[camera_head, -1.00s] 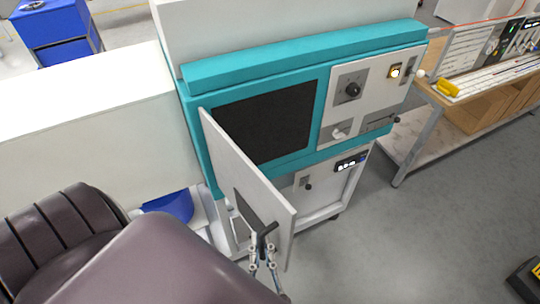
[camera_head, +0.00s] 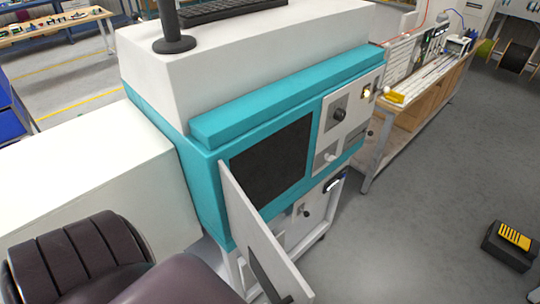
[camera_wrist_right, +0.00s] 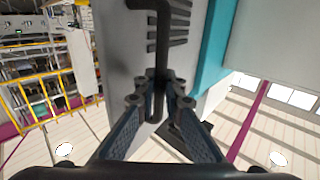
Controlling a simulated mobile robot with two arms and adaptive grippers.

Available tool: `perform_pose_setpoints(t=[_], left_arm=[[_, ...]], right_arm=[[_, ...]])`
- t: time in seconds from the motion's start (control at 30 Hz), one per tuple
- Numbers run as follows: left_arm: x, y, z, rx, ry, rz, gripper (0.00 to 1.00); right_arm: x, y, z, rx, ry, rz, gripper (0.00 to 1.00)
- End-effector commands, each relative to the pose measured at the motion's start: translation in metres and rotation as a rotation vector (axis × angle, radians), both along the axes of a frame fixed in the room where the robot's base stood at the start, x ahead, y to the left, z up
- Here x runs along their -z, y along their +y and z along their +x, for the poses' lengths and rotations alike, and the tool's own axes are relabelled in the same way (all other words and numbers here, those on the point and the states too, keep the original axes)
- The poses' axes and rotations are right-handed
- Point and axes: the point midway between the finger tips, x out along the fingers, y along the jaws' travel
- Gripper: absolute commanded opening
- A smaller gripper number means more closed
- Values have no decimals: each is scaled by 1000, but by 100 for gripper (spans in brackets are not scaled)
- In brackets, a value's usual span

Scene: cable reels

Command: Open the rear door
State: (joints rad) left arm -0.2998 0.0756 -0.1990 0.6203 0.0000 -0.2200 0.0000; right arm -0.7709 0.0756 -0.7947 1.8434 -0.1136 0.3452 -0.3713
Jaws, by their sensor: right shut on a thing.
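The door (camera_head: 262,238) is a pale grey panel standing swung out from the teal-and-white cabinet (camera_head: 207,190), with a dark opening (camera_head: 272,160) behind it. Its lower part runs off the bottom edge of the head view. In the right wrist view the door's grey face (camera_wrist_right: 122,50) fills the upper middle, with a black bar handle (camera_wrist_right: 163,40) on it. My right gripper (camera_wrist_right: 158,88) is shut on this handle. In the head view the gripper is at most a sliver at the bottom edge. My left gripper is not in view.
A workbench (camera_head: 408,110) with tools stands right of the cabinet. A black-and-yellow box (camera_head: 510,245) lies on the floor at the right. Open grey floor (camera_head: 420,230) lies between. A white block-shaped housing (camera_head: 90,180) adjoins the cabinet on the left.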

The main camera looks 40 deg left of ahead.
Motion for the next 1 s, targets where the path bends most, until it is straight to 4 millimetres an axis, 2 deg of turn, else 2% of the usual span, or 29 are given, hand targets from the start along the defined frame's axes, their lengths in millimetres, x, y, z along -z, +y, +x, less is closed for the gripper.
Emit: perform_pose_setpoints(t=[0.3, 0.33, 0.5, 0.77, 1.0], left_arm=[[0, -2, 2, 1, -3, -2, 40], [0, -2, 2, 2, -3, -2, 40], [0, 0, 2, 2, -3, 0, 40], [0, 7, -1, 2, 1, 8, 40], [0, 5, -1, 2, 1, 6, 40]], right_arm=[[2, 0, -1, -2, 5, -3, 0], [2, 0, -1, -2, 5, -3, 11], [2, 0, -1, -1, 4, -2, 27], [1, 0, 0, -1, 2, -1, 27], [0, 1, 1, 0, 1, 1, 27]])
